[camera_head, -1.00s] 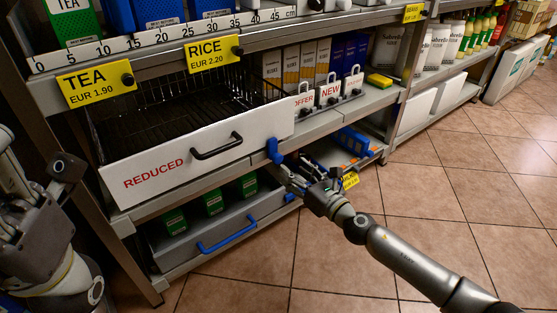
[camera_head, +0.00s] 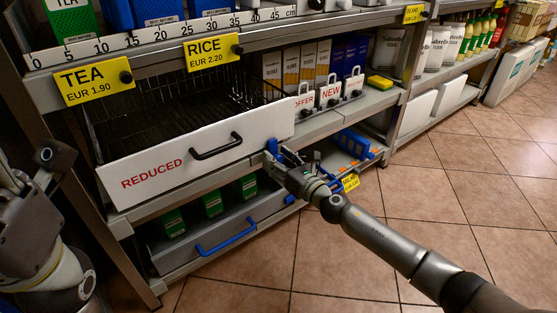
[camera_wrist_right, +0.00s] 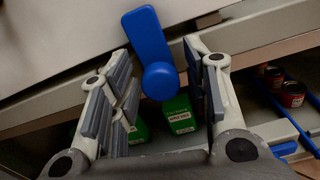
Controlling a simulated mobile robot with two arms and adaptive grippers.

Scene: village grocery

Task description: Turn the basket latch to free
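The blue basket latch (camera_head: 272,149) sits at the right end of the white "REDUCED" basket front (camera_head: 190,160). In the right wrist view the latch (camera_wrist_right: 145,38) is a flat blue lever, slightly tilted, with a round boss at its lower end. My right gripper (camera_head: 277,160) is at the latch. In the wrist view its open fingers (camera_wrist_right: 158,65) stand either side of the latch, with visible gaps. I cannot tell how deep the latch lies between them. My left gripper (camera_head: 28,195) is at the far left, away from the basket; its opening is unclear.
The wire basket (camera_head: 180,100) looks empty and has a black handle (camera_head: 216,147). Below is a grey drawer with a blue handle (camera_head: 226,237) and green boxes (camera_head: 213,204). A blue tray (camera_head: 355,143) lies right of the latch. The tiled floor (camera_head: 440,205) is clear.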

